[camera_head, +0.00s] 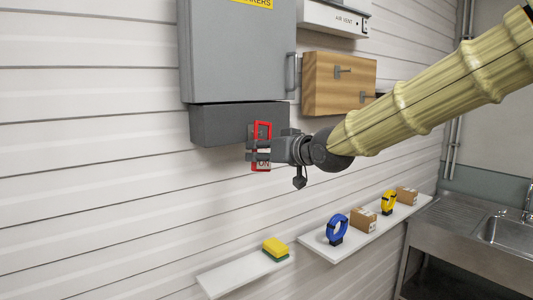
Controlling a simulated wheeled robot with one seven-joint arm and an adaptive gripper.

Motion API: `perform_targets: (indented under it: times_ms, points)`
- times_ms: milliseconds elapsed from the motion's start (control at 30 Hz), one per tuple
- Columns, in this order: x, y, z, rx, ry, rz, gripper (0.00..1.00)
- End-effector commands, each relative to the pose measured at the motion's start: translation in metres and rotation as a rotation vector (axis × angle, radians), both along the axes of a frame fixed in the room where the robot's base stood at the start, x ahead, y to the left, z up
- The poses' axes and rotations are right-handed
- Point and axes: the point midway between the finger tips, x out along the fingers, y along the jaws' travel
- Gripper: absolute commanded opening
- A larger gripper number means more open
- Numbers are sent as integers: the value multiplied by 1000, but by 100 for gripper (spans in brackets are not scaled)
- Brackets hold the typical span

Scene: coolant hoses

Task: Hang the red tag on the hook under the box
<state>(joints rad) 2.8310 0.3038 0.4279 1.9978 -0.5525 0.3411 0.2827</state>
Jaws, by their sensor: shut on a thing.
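The red tag (262,127) is an upright red frame with a pale lettered lower part. My gripper (256,151) comes in from the right and is shut on the tag around its middle. The tag is in front of the right part of the dark grey lower box (222,124), with its lower end below that box's bottom edge. The larger grey box (236,50) with a yellow label is directly above. A hook under the box cannot be made out; the tag and gripper cover that area. Whether the tag touches anything there cannot be told.
A wooden board (325,84) with metal hooks is right of the grey box, below an air vent unit (333,18). Lower shelves hold a yellow-green sponge (275,249), a blue ring (337,228), a yellow ring (388,202) and small cartons. A sink (505,232) is at right.

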Motion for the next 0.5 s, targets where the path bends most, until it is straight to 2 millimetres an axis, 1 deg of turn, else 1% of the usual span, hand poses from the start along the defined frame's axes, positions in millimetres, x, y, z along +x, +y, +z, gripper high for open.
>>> perform_targets:
  times_ms: [500]
  points:
    - [20,14,1,-2,-1,0,22]
